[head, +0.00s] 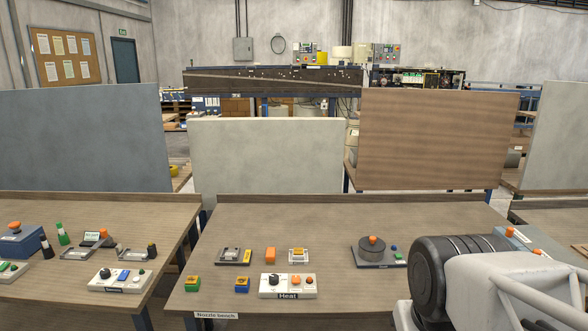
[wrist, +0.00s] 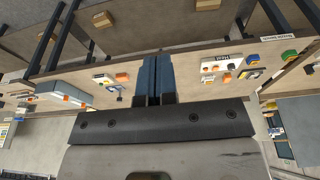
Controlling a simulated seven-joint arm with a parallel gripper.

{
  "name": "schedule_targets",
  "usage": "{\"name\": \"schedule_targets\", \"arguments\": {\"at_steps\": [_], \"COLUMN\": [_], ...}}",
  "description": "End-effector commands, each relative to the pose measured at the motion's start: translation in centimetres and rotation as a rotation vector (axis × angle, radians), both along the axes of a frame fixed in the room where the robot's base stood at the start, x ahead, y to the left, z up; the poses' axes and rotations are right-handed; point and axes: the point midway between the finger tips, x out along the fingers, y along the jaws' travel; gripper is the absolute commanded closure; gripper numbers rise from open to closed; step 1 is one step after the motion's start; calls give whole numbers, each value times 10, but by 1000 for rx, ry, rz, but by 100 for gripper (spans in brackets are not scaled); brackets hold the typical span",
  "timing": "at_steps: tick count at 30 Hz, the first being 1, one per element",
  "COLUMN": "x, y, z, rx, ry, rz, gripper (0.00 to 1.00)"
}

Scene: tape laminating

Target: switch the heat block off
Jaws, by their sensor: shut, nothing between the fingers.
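The heat block (head: 288,294) is a white box labelled "Heat" near the front edge of the middle bench. It has a dark round knob (head: 273,280) at its left and orange controls (head: 309,282) at its right. Whether it is on cannot be read. In the wrist view the heat block (wrist: 221,64) appears upside down, to the right of my fingers. My gripper (wrist: 157,62) is shut and empty, its blue-grey fingers side by side, apart from the heat block. In the head view my arm fills the lower right and the fingers are hidden.
The bench between the heat block and the round device is clear. A similar white box (head: 122,281) is on the left bench.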

Motion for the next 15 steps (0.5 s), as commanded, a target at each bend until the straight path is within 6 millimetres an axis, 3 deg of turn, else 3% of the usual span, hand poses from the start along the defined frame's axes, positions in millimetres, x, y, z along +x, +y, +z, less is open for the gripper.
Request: {"name": "schedule_targets", "arguments": {"at_steps": [10, 15], "x": [2, 13], "y": [0, 2], "z": [1, 5], "rx": [0, 2], "ry": [2, 11], "rz": [0, 1], "gripper": [100, 100]}}
